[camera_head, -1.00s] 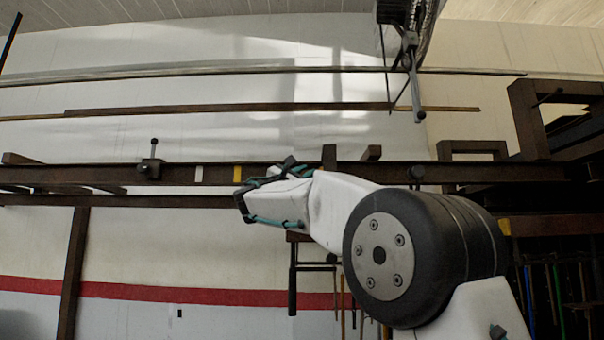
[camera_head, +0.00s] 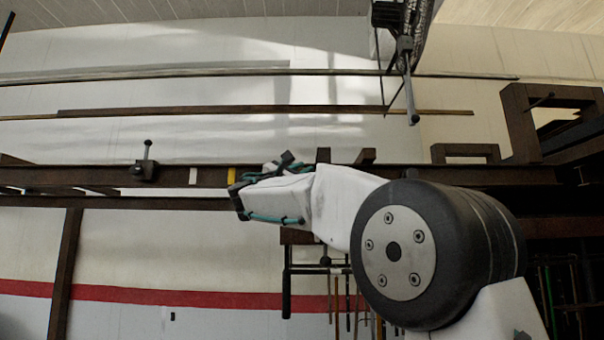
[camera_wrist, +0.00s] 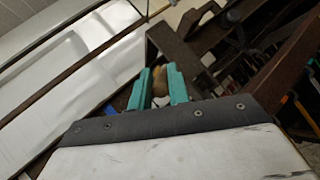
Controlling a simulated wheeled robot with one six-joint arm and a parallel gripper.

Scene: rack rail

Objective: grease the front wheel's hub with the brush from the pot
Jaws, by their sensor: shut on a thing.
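My gripper (camera_wrist: 158,78) shows in the wrist view with teal fingers shut on a tan, brown piece, which looks like part of the brush (camera_wrist: 159,83). Its bristle end cannot be made out. In the head view my gripper (camera_head: 268,198) is in front of the dark rail, right of a yellow mark, and what it holds is hidden there. A dark, curved, ribbed part at the top right of the head view may be the wheel (camera_head: 424,22); it is cut off by the frame, and no hub can be made out. I cannot make out the pot.
A long dark rail (camera_head: 100,177) crosses the head view, with a dark clamp (camera_head: 145,170) at left. A grey bar (camera_head: 410,85) hangs down at upper right. Dark frames (camera_head: 520,125) stand at right. Hanging tools (camera_head: 345,300) show below.

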